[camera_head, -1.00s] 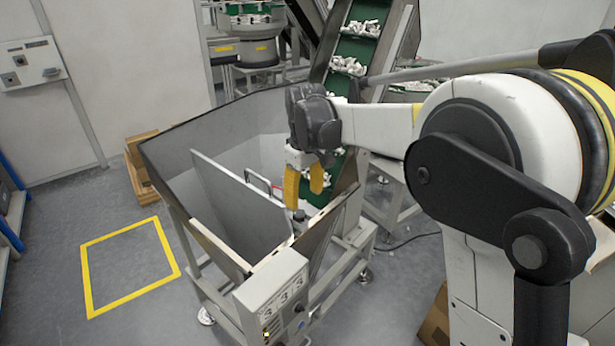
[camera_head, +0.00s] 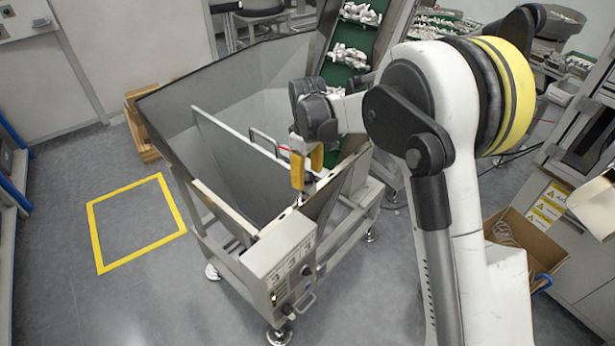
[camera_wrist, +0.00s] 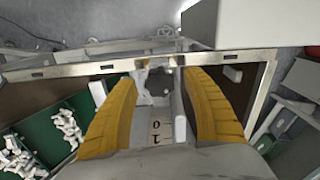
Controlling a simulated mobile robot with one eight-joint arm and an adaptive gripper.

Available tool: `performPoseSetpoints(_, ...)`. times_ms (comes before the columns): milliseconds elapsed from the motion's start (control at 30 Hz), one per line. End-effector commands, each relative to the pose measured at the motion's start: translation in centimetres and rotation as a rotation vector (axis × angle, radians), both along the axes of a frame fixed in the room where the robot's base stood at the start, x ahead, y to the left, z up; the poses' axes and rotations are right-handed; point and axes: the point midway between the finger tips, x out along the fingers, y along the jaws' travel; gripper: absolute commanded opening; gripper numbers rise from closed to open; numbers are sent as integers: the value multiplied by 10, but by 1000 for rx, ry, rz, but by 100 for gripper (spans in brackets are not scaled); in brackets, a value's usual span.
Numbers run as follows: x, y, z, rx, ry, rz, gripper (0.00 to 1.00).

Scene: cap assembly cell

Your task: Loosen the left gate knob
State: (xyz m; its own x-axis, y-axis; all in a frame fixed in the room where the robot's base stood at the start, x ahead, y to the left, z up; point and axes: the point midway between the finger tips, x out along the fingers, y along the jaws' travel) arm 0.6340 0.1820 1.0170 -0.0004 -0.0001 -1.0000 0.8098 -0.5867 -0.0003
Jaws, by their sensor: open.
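My gripper (camera_head: 306,172) has two yellow fingers, apart, pointing down at the near right edge of the grey hopper (camera_head: 170,100). In the wrist view the fingers (camera_wrist: 163,82) stand on either side of a pale bracket and a small dark round part (camera_wrist: 158,88), which looks like a gate knob. No grip on it shows. I cannot tell whether it is the left one. In the head view the knob is mostly hidden around the fingertips. A grey gate plate (camera_head: 235,160) with a handle (camera_head: 265,138) stands inside the hopper.
A control box (camera_head: 278,258) is on the hopper's near corner. A green conveyor (camera_head: 345,55) with white parts rises behind my gripper. A cardboard box (camera_head: 530,240) stands at right. The yellow-marked floor square (camera_head: 135,225) is empty.

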Motion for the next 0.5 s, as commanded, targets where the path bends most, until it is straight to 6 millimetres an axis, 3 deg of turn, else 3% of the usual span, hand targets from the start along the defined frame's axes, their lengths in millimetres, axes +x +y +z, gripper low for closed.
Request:
performPoseSetpoints(267,0,0,-1,0,0,0,59)
performPoseSetpoints(433,0,0,-1,0,0,0,8)
performPoseSetpoints(500,0,0,-1,0,0,0,5)
